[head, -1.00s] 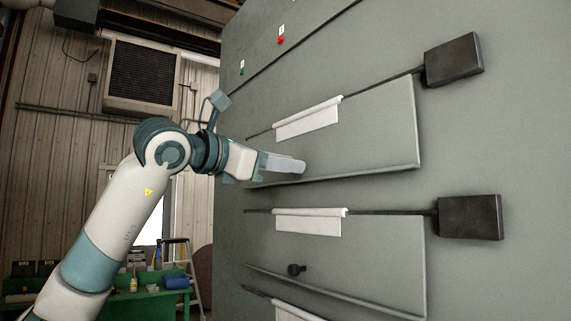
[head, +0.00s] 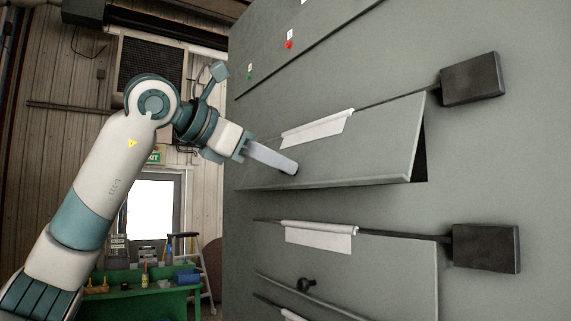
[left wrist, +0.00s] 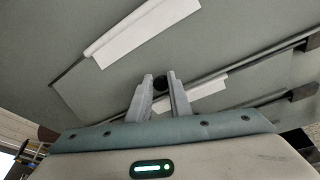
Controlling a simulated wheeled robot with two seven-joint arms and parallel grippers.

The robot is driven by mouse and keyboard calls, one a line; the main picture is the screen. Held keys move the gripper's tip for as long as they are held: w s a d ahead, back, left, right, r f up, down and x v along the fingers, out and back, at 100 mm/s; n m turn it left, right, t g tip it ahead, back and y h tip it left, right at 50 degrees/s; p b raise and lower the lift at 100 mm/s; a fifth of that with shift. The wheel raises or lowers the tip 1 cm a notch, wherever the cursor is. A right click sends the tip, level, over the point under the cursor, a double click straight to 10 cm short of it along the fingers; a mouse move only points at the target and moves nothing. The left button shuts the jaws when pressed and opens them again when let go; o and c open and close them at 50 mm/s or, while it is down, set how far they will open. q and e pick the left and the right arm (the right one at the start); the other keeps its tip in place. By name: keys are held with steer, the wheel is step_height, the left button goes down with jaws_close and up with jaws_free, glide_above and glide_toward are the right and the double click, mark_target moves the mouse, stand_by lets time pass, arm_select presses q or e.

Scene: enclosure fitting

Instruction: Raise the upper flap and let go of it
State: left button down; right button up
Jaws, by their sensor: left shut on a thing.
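The upper flap (head: 370,145) is a grey panel on the tall grey enclosure, hinged along its top edge. Its lower edge stands out from the enclosure, and a dark gap shows at its right side. My left gripper (head: 291,168) is at the front of this flap. In the left wrist view its two fingers (left wrist: 160,88) are shut on the flap's dark round knob (left wrist: 160,82); in the head view the fingers hide this knob. My right gripper is in neither view.
A lower flap (head: 400,275) with its own dark knob (head: 306,284) hangs flat below. Dark blocks (head: 470,79) sit at the right ends of the hinge rods. A green bench (head: 150,303) and a ladder stand behind at left.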

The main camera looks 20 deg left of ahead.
arm_select(q)
step_height(320, 180, up, 7)
steer(key=s+a+p, duration=0.1)
steer(key=s+p, duration=0.1)
steer(key=shift+s+a, duration=0.3)
steer(key=shift+s, duration=0.05)
steer(key=c, duration=1.9)
jaws_free()
steer(key=shift+w+d+f, duration=0.15)
steer(key=shift+w+f, duration=0.05)
steer(key=shift+c, duration=0.2)
steer(key=shift+o, duration=1.3)
steer(key=shift+w+f, duration=0.15)
steer(key=shift+w, duration=0.05)
steer(key=b+v, duration=0.5)
steer(key=v, duration=1.2)
steer(key=shift+s+a+f, duration=0.25)
steer(key=shift+a+f, duration=0.05)
steer(key=shift+a, duration=0.1)
